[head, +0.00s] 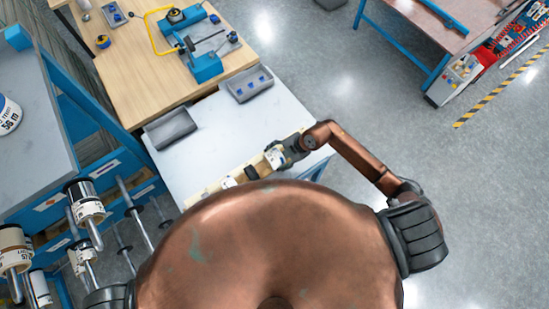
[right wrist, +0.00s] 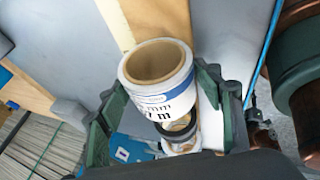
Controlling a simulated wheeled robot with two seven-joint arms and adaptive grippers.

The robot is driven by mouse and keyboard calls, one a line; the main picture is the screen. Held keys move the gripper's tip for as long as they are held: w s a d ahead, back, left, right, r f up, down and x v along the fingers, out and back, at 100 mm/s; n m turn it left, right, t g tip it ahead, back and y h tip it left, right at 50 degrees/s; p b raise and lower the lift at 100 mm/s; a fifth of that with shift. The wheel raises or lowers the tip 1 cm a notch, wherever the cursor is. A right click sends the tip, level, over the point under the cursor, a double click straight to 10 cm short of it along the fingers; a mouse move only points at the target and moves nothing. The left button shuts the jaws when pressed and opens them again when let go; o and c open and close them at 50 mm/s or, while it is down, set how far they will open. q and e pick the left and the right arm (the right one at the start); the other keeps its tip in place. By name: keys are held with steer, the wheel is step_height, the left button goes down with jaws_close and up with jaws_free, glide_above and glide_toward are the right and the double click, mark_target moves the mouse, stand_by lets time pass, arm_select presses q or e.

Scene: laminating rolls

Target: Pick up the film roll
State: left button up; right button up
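A white film roll (right wrist: 160,85) with blue and black print and a brown cardboard core lies between the two green-padded fingers of my right gripper (right wrist: 155,85) in the right wrist view. The right finger is close against its side; whether both fingers press on it is unclear. In the head view my right gripper (head: 285,155) is over the pale table's front part, with a cream roll (head: 273,158) at its fingertips. Another roll (head: 228,182) lies nearby, partly hidden by my body. A smaller dark-rimmed white piece (right wrist: 180,130) shows below the roll. My left gripper is not in view.
Two grey trays (head: 170,128) (head: 246,84) sit on the pale table (head: 215,125). A wooden bench (head: 130,70) with a blue fixture (head: 205,65) stands behind. Several rolls hang on a rack (head: 85,205) at the left. Open floor (head: 350,100) lies to the right.

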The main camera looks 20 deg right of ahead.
steer(key=c, duration=0.8)
